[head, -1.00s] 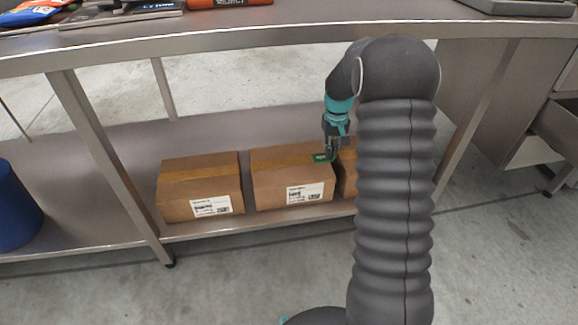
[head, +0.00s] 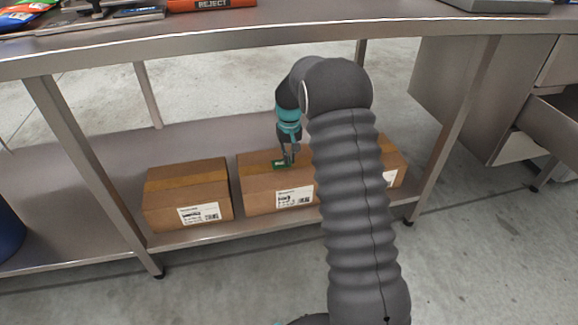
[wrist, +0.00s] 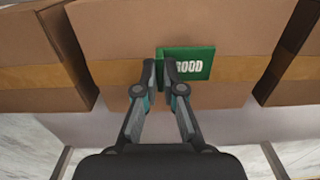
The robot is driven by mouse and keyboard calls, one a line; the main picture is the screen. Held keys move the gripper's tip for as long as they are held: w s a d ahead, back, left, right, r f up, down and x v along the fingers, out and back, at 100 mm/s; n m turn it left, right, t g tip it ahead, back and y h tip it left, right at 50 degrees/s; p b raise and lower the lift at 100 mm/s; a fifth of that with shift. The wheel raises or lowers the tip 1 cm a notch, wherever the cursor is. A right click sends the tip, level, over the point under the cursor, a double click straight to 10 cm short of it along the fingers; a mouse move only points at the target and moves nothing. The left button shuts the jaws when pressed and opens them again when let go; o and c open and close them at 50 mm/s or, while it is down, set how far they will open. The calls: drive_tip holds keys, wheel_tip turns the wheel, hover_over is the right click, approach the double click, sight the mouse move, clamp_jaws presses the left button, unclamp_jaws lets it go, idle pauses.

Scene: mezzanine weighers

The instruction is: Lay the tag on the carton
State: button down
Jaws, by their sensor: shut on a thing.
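A green tag (wrist: 192,62) marked "GOOD" is pinched at its left part between the fingertips of my gripper (wrist: 162,72) in the wrist view. It appears over the top of the middle brown carton (wrist: 120,66), near the tape. In the head view the tag (head: 279,164) is over the upper face of the middle carton (head: 262,194), below my gripper (head: 288,158). I cannot tell whether the tag touches the carton.
A left carton (head: 190,192) and a right carton (head: 391,160), partly behind my arm, stand on the same lower shelf (head: 110,150). The steel tabletop (head: 300,30) is above, with table legs (head: 75,150) around. An open drawer (head: 550,130) is at the right.

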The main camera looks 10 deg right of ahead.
sight(289, 165)
drive_tip(key=shift+f, duration=2.05)
drive_tip(key=shift+f+b, duration=0.15)
drive_tip(key=shift+b, duration=0.15)
drive_tip(key=c, duration=1.3)
unclamp_jaws()
drive_tip(key=shift+r+p, duration=0.5)
drive_tip(key=shift+r, duration=3.45)
